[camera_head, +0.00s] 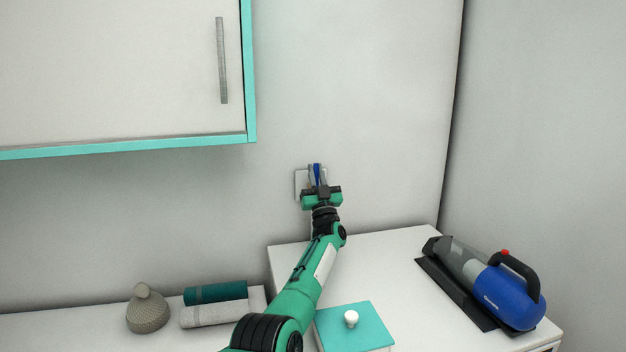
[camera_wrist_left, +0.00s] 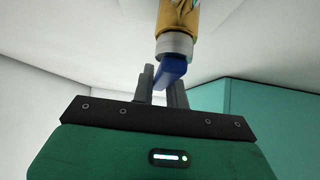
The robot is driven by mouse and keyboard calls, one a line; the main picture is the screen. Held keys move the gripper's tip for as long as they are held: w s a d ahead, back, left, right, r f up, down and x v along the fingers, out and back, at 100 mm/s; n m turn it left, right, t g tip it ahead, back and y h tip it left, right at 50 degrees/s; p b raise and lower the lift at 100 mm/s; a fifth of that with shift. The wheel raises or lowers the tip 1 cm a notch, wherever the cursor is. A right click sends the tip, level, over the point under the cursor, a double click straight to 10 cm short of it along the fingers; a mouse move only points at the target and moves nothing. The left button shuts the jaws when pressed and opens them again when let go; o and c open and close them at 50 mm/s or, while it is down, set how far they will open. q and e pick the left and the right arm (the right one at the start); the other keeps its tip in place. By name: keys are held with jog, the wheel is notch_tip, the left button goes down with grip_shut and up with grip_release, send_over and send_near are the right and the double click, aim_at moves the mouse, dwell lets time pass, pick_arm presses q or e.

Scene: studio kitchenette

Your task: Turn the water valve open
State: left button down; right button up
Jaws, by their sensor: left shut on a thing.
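The water valve has a blue handle (camera_head: 317,174) and sits at a pale plate (camera_head: 299,184) on the back wall in the head view. In the left wrist view its blue handle (camera_wrist_left: 171,70) hangs below a grey collar and a brass body (camera_wrist_left: 178,18). My left gripper (camera_head: 317,178) reaches up to the wall and is shut on the blue handle, with a finger on either side of it. In the wrist view the gripper (camera_wrist_left: 164,85) partly hides the handle's lower end. My right gripper is not in view.
A wall cabinet (camera_head: 120,70) hangs at upper left. A blue handheld vacuum (camera_head: 510,297) lies on a dark mat at right. A teal-lidded box (camera_head: 375,325), rolled towels (camera_head: 215,292) and a woven lidded jar (camera_head: 147,313) stand near my arm. The white top between box and vacuum is clear.

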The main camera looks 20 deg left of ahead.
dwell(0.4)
pick_arm(q)
jog(key=c, duration=1.4)
grip_release()
jog(key=shift+a, duration=0.1)
jog(key=shift+r, duration=0.25)
notch_tip(320, 180, up, 19)
jog(key=b, duration=0.4)
jog(key=shift+r, duration=0.2)
jog(key=shift+f, duration=0.1)
